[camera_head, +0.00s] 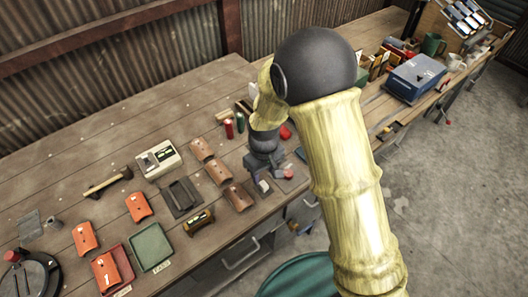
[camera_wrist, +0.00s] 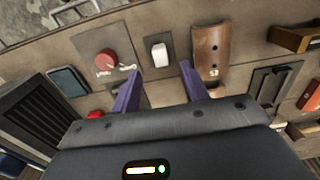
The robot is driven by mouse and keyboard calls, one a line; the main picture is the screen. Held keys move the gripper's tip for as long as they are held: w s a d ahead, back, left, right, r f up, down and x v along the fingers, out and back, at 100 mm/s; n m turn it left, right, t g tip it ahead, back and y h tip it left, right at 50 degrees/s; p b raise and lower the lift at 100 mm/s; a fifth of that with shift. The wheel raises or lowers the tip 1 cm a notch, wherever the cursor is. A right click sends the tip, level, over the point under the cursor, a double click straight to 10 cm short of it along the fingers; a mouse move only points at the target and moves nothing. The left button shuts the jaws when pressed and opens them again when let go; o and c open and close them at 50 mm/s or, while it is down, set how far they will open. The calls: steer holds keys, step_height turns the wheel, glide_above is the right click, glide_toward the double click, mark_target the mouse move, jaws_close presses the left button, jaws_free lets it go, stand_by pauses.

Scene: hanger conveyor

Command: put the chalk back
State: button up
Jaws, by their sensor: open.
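The white block lies beyond the fingertips, roughly in line with the gap. In the head view my gripper hangs over the front part of the bench, and my arm hides part of the bench behind it. No spot marked for chalk can be made out.
The red knob (camera_wrist: 106,60) sits on a grey plate left of the white block. The brown curved piece (camera_wrist: 211,50) lies close on its right. The wooden bench (camera_head: 60,185) also carries orange pieces (camera_head: 139,207), a green tray (camera_head: 150,247) and a hammer (camera_head: 107,183).

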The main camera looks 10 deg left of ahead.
step_height(320, 180, up, 11)
steer(key=b, duration=0.1)
steer(key=shift+f, duration=0.1)
stand_by(0.8)
steer(key=s+d+m+t, duration=0.1)
steer(key=s+d+m, duration=0.1)
steer(key=d, duration=0.6)
steer(key=s+d+r+m, duration=0.1)
steer(key=d+m, duration=0.3)
steer(key=d, duration=0.5)
steer(key=s+d+m+t, duration=0.1)
steer(key=s+d+m, duration=0.2)
steer(key=d, duration=0.5)
steer(key=shift+s+d+r+m+t, duration=0.3)
steer(key=shift+s+m, duration=0.1)
steer(key=shift+s, duration=0.1)
steer(key=shift+c, duration=0.5)
steer(key=shift+c, duration=0.5)
